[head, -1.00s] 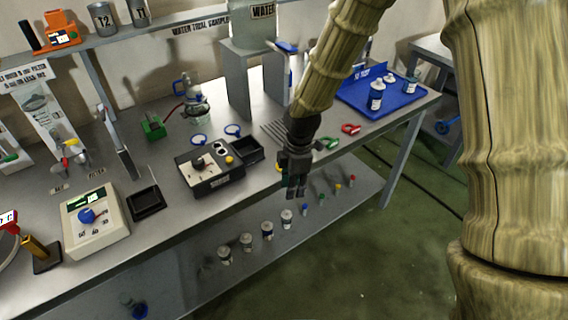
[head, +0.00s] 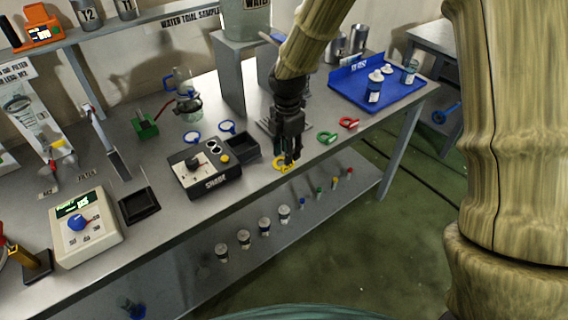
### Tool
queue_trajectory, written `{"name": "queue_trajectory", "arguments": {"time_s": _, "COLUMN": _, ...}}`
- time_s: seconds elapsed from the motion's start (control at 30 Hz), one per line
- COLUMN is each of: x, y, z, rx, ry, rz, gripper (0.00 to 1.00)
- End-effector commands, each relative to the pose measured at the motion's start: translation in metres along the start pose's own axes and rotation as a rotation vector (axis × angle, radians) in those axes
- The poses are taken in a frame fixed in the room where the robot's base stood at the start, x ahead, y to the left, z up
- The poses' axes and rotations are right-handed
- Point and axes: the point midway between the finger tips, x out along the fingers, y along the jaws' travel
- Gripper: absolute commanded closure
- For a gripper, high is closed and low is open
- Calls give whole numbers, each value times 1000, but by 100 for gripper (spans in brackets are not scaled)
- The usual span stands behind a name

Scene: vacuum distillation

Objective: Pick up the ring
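Several ring-shaped pieces lie on the grey bench. A yellow ring (head: 278,165) is near the front edge, partly hidden by my gripper. A green ring (head: 327,138) and a red ring (head: 348,122) lie to its right.
A black control box (head: 208,182) and a small black tray (head: 243,148) stand left of my gripper. A blue tray (head: 345,88) with bottles is at the back right. A lower shelf (head: 300,235) holds small bottles. Bare bench lies around the green ring.

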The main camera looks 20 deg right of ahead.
Motion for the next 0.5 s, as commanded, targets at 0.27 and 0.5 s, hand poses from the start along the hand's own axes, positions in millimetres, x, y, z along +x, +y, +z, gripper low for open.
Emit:
{"name": "queue_trajectory", "arguments": {"time_s": 0.27, "x": 19, "y": 0, "z": 3, "rx": 1, "ry": 0, "rz": -3, "gripper": 68}}
{"name": "queue_trajectory", "arguments": {"time_s": 0.5, "x": 44, "y": 1, "z": 4, "rx": 0, "ry": 0, "rz": -2, "gripper": 68}}
